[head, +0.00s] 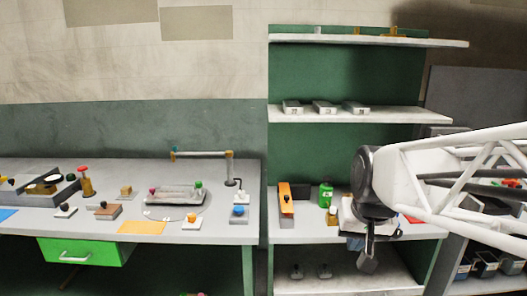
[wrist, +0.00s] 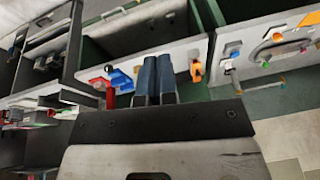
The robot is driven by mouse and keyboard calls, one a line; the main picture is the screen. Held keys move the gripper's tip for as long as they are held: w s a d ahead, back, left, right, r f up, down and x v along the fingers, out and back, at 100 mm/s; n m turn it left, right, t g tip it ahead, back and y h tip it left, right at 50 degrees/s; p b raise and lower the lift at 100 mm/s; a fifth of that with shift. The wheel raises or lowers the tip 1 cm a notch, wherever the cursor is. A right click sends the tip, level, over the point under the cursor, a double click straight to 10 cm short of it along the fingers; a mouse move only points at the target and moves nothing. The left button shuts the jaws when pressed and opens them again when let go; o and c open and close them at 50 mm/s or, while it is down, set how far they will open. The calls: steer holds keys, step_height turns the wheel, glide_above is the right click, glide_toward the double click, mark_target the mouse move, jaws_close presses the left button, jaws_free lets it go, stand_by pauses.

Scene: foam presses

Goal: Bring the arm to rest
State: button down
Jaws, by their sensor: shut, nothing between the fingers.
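My gripper (head: 368,262) hangs at the end of my white arm, in front of the shelf unit at the right of the head view. Its dark fingers point down and are shut with nothing between them. In the wrist view the two dark blue-grey fingers (wrist: 155,80) lie side by side against the picture of the shelf unit. In the head view, the arm hides part of the shelf unit's worktop and what stands behind it.
The shelf unit (head: 345,115) holds several grey trays and a green bottle (head: 326,194). An orange block (head: 286,198) stands beside the bottle. At left, a workbench (head: 215,234) carries a round plate and several small knobbed parts. Its green drawer (head: 85,252) is at the front.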

steer(key=s+f+n+g, duration=0.1)
steer(key=s+f, duration=0.3)
steer(key=s, duration=0.9)
steer(key=shift+f+h, duration=0.35)
steer(key=shift+h, duration=0.05)
